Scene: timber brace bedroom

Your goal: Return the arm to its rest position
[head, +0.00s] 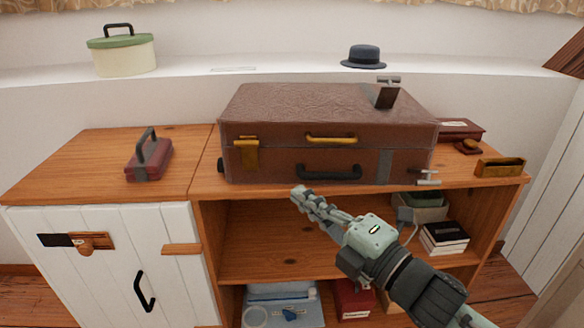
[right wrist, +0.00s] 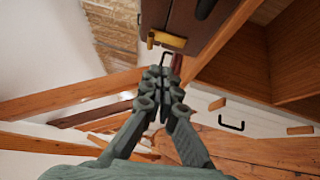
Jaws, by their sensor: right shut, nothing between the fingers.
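My right gripper (head: 304,196) reaches in from the lower right in the head view, in front of the wooden cabinet (head: 262,226) and below the suitcase's front. Its fingers are shut with nothing between them. In the right wrist view the closed fingers (right wrist: 163,76) point up the middle, with the brown suitcase (right wrist: 188,25) and its brass latch beyond the tips. The brown suitcase (head: 275,103) lies closed on the cabinet top. My left gripper is not in view.
A small red case (head: 150,160) stands on the cabinet's left top. A brass tray (head: 500,167) and a dark red box (head: 459,130) sit at right. A hat (head: 363,57) and green-lidded tin (head: 123,55) stand on the ledge.

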